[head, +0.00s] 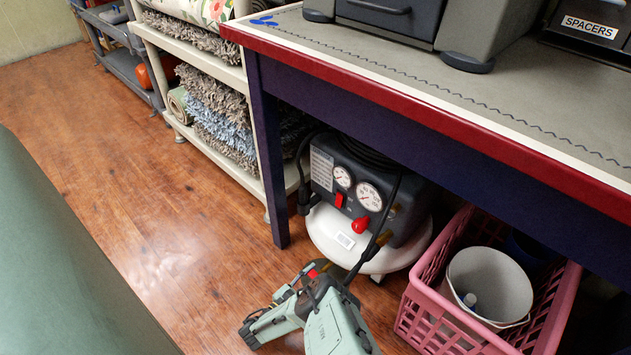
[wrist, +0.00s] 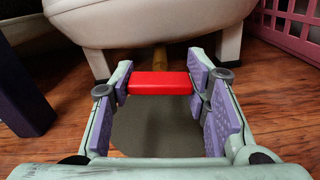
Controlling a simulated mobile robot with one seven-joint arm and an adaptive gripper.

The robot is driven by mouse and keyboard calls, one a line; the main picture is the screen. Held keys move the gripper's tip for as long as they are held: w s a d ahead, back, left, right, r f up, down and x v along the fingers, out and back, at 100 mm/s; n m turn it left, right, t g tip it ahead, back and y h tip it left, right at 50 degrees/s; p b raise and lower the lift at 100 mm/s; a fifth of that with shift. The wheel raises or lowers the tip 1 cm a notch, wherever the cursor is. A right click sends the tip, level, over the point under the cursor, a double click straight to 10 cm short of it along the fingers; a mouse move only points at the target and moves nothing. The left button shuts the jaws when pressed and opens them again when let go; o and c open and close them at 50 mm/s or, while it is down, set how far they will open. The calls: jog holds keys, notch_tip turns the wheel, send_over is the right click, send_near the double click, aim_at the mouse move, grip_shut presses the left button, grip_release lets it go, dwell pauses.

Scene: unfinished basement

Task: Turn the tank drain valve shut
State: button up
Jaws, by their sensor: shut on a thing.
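The red drain valve handle (wrist: 160,83) lies crosswise between my gripper's fingers in the wrist view. A brass stem (wrist: 160,58) shows behind it, under the white tank (wrist: 150,22). My gripper (wrist: 160,90) has pale green fingers with purple pads and is shut on the handle, one pad at each end. In the head view the white tank (head: 338,236) is the base of the compressor under the bench. My gripper (head: 305,284) is low in front of it, near the floor. Only a bit of red shows at its fingers there, and the valve's stem is hidden.
The compressor (head: 409,215) carries gauges, a red switch and a red knob. A pink crate (head: 420,303) with a white bucket (head: 490,283) stands close on the right. A dark bench leg (head: 268,170) rises on the left. The wooden floor (head: 150,190) is clear farther left.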

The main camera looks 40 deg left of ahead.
jog(key=c, duration=0.4)
jog(key=shift+d+r+n+p, duration=0.1)
jog(key=shift+n+p, duration=0.5)
jog(key=shift+p, duration=0.05)
jog(key=shift+n, duration=0.5)
jog(key=o, duration=1.2)
jog(key=shift+s, duration=0.1)
jog(key=s, duration=0.6)
jog(key=shift+a, duration=0.4)
jog(key=shift+s, duration=0.65)
